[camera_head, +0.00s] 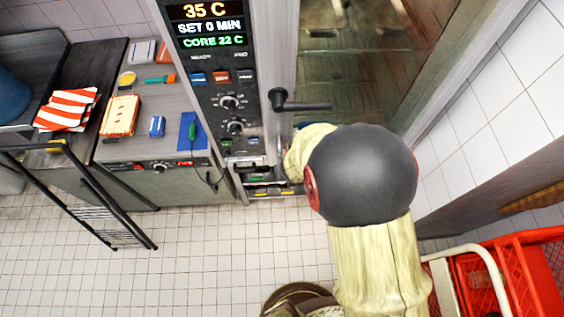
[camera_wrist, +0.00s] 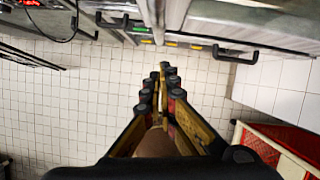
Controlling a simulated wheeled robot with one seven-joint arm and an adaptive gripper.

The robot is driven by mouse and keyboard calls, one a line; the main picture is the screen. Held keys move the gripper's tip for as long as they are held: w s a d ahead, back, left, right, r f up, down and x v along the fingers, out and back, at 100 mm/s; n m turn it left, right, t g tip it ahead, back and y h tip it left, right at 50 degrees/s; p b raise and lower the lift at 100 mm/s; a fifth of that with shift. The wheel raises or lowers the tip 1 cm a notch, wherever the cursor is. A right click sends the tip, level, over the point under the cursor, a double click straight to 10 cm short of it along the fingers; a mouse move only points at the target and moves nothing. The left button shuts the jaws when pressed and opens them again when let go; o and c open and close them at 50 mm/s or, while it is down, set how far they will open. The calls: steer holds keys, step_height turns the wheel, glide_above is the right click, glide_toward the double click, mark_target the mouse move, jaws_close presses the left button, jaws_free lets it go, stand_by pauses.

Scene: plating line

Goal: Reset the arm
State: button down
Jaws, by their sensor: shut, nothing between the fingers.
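My arm extends forward in the head view, with its dark round joint in front of the oven (camera_head: 215,60). My gripper (camera_wrist: 165,70) shows in the wrist view, pointing away from the camera over the white tiled floor. Its fingers are shut and nothing is between them. In the head view my gripper is hidden behind my arm. The oven's lower edge and a black handle (camera_wrist: 235,55) lie beyond the fingertips in the wrist view, apart from them as far as I can see.
A counter (camera_head: 180,100) with a red-striped cloth (camera_head: 67,108) and small items stands left of the oven. A dark metal rack (camera_head: 100,215) is at the left. Red crates (camera_head: 535,275) stand at the lower right. Tiled floor (camera_head: 190,265) is open at lower left.

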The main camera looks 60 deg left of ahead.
steer(key=p+v, duration=0.1)
steer(key=v, duration=0.5)
steer(key=shift+s+p, duration=0.25)
steer(key=shift+p, duration=0.15)
steer(key=shift+d, duration=0.15)
